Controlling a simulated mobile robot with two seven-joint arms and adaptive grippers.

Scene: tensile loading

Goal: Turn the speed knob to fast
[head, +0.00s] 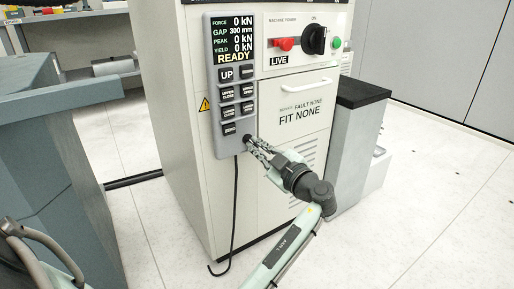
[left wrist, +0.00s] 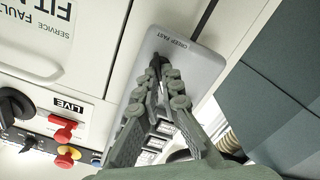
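The speed knob (head: 248,138) is a small dark knob at the lower end of the grey control pendant (head: 232,147) on the machine's front. In the left wrist view the knob (left wrist: 157,62) sits just below the printed CREEP/FAST label. My left gripper (head: 252,144) reaches up to it from the lower right. In the left wrist view the gripper's fingertips (left wrist: 164,74) are close together, with the knob between them. The fingers cover part of the knob, so I cannot tell which way it points. My right gripper is not in view.
The pendant's display (head: 232,39) reads READY, above several buttons. A red knob (head: 284,44), a black rotary power switch (head: 314,39) and a green button (head: 337,43) are on the upper panel. A black cable (head: 235,205) hangs below the pendant. A dark-topped grey cabinet (head: 354,140) stands right.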

